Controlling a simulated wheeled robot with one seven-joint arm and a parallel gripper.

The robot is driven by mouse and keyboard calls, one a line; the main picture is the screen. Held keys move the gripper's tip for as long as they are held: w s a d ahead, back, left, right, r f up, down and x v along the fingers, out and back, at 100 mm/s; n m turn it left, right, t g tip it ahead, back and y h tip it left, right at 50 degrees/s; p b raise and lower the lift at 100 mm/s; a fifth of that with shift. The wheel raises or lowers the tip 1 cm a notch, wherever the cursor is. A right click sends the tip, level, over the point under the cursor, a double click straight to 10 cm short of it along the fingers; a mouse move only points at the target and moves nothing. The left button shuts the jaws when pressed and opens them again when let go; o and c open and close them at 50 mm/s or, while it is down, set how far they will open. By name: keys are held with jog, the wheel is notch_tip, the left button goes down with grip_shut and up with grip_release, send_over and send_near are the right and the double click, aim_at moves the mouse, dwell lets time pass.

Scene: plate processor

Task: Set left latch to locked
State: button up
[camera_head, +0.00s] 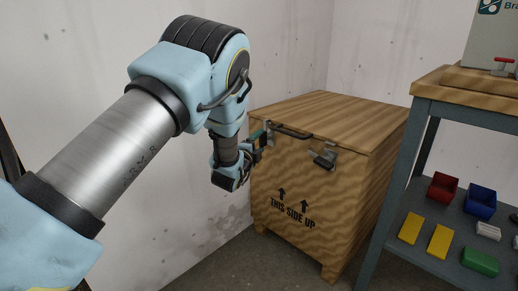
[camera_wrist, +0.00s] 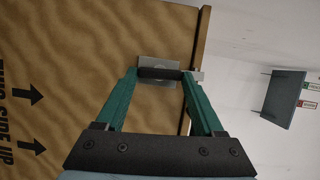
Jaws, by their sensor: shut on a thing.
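A wooden crate (camera_head: 300,180) marked "THIS SIDE UP" stands against the wall, its lid (camera_head: 335,115) down. My gripper (camera_head: 262,138) is at the upper left of the crate's front, by the left latch. In the wrist view, turned on its side, the green fingers of my gripper (camera_wrist: 161,76) are shut on the dark bar of the left latch (camera_wrist: 158,62), whose metal plate shows behind. In the head view the arm and gripper mostly hide this latch. The right latch (camera_head: 325,156) sits at the front right, below the lid edge.
A dark handle (camera_head: 292,132) sits on the crate's front edge between the latches. To the right, a workbench (camera_head: 470,90) carries a grey machine (camera_head: 492,35). Its lower shelf (camera_head: 405,195) holds coloured bins and blocks. Plain walls stand behind and left.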

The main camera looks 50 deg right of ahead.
jog(key=shift+f+m, duration=0.1)
jog(key=shift+m, duration=0.3)
jog(key=o, duration=1.4)
jog(key=shift+a, duration=0.1)
jog(key=p+v, duration=0.1)
jog(key=v, duration=0.9)
jog(key=shift+s+a, duration=0.15)
jog(key=shift+a, duration=0.15)
jog(key=shift+f, duration=0.1)
